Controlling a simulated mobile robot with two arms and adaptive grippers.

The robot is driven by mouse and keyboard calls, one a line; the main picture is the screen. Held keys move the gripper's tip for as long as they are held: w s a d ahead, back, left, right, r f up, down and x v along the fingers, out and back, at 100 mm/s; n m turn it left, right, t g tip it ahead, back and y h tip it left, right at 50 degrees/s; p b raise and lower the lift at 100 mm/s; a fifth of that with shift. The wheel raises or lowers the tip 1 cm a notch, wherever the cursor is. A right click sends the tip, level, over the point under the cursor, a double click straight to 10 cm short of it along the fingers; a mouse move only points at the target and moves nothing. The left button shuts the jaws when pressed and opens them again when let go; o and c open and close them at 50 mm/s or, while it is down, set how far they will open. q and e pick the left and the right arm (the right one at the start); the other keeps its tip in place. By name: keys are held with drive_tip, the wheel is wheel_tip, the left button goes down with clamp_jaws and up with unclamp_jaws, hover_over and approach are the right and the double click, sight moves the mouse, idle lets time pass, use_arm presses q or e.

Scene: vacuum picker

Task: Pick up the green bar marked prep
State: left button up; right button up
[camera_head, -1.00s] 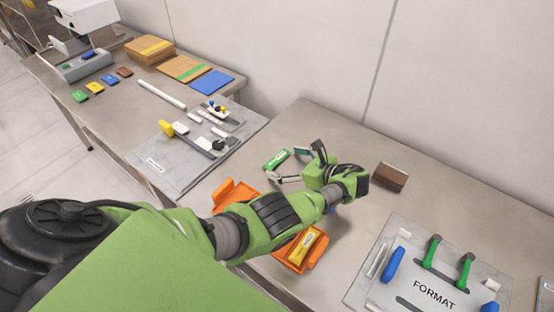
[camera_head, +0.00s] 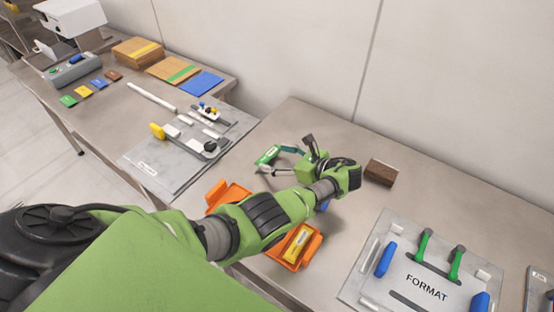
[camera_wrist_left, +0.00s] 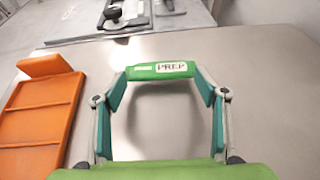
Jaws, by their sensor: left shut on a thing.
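The green bar (camera_wrist_left: 160,70) has a white label reading PREP and lies across the fingertips in the left wrist view. In the head view the green bar (camera_head: 268,155) is at the far end of my left gripper (camera_head: 279,159). My left gripper (camera_wrist_left: 161,74) is shut on the bar, with one finger at each end. A shadow shows on the table below the bar; I cannot tell whether the bar touches the table. My right gripper is not in view.
An orange tray (camera_wrist_left: 39,125) stands left of the gripper in the wrist view. In the head view, a second orange tray holds a yellow bar (camera_head: 297,244). A brown block (camera_head: 381,172) and the FORMAT plate (camera_head: 410,262) are to the right. A grey board (camera_head: 150,160) with parts lies left.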

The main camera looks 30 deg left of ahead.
use_arm(q)
drive_tip(key=s+d+r+p, duration=0.3)
drive_tip(key=s+r+p, duration=0.1)
drive_tip(key=s+r, duration=0.9)
drive_tip(key=s+d+r+m+t+h+b, duration=0.4)
drive_tip(key=d+r+m+t+h, duration=0.3)
drive_tip(key=d+r+m+t, duration=0.2)
drive_tip(key=shift+s+d+m+t+b, duration=0.3)
drive_tip(key=shift+s+d+m+t, duration=0.3)
drive_tip(key=shift+s+d+m, duration=0.35)
